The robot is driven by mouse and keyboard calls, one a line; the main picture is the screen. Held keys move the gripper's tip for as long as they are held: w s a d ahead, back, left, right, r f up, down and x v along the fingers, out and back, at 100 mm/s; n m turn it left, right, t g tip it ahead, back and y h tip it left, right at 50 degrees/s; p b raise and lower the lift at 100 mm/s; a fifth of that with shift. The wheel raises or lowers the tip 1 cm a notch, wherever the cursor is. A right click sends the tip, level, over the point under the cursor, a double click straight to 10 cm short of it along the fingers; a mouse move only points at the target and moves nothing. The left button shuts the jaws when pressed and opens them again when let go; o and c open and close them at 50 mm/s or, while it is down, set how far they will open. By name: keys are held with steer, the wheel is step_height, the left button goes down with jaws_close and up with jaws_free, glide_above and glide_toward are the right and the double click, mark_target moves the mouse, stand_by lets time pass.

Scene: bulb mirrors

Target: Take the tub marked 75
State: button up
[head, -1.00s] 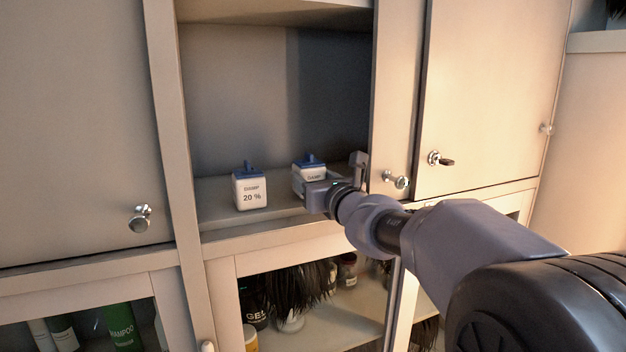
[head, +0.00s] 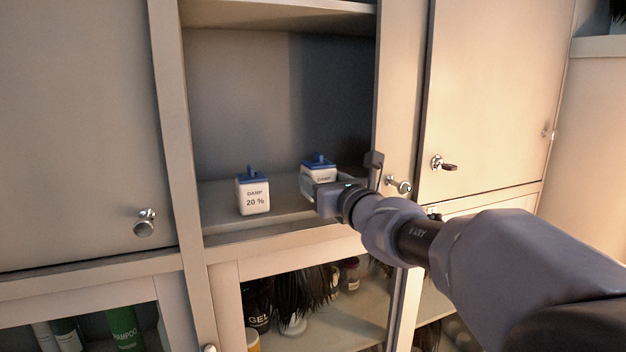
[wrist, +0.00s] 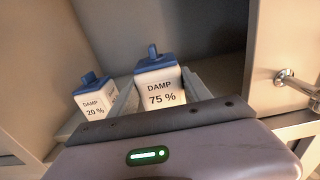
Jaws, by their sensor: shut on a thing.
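The tub marked 75 % (wrist: 160,88) is white with a blue lid and knob and the word DAMP. In the head view it (head: 319,170) is at the right of the open cupboard compartment, its lower part hidden by my gripper (head: 318,187). My gripper is shut on this tub, which is upright. In the wrist view the tub shows just beyond the gripper body (wrist: 165,150). I cannot tell whether its base touches the shelf.
A similar tub marked 20 % (head: 253,192) stands on the shelf (head: 222,222) to the left; it also shows in the wrist view (wrist: 96,99). The compartment's right post (head: 395,90) and a knob (head: 398,185) are close to my gripper. Closed doors flank the compartment.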

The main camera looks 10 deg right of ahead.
steer(key=s+d, duration=0.2)
steer(key=s, duration=1.1)
steer(key=shift+d, duration=0.3)
